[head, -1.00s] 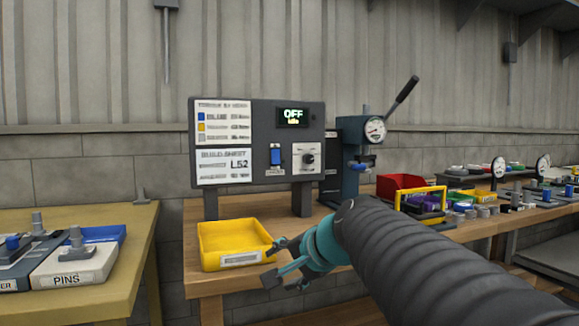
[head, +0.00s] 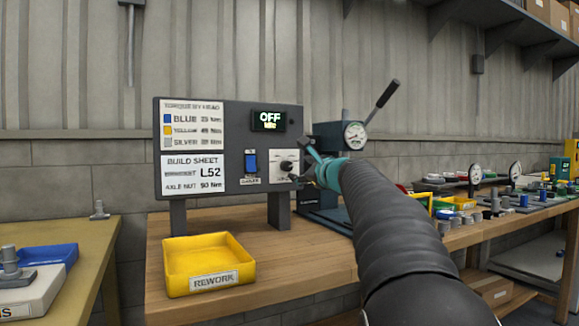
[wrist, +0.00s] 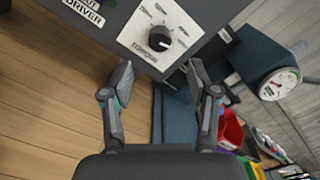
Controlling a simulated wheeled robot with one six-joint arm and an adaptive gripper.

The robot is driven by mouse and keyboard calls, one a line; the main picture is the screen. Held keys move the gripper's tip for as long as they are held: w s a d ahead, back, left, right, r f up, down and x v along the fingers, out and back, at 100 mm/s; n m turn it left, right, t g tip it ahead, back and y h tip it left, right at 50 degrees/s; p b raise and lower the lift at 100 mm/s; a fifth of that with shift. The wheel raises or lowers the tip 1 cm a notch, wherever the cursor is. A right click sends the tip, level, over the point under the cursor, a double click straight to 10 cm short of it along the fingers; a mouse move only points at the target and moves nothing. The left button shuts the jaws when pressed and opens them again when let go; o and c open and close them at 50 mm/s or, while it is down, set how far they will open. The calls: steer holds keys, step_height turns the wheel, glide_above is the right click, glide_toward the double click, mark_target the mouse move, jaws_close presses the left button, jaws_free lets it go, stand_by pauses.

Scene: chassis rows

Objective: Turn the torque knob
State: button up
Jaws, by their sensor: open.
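The torque knob (head: 286,166) is a round black knob on a white plate on the right side of the dark control panel (head: 205,195). In the wrist view the knob (wrist: 159,38) has a pale pointer mark and the word TORQUE beside it. My gripper (head: 307,164) is just right of the knob in the head view and partly covers the plate. In the wrist view my gripper (wrist: 160,76) is open and empty, its fingertips apart and below the knob, not around it. The panel display (head: 268,121) reads OFF, idle.
A blue driver switch (head: 250,162) sits left of the knob. A yellow REWORK tray (head: 170,285) stands on the bench in front of the panel. A dark press with a dial gauge (head: 355,133) stands close to the right. Bins and parts lie further right.

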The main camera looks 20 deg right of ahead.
mark_target(288, 166)
steer(key=w+p, duration=0.1)
steer(key=w, duration=0.3)
steer(key=w+p, duration=0.1)
steer(key=w, duration=0.3)
steer(key=shift+w+a, duration=0.2)
steer(key=shift+w, duration=0.15)
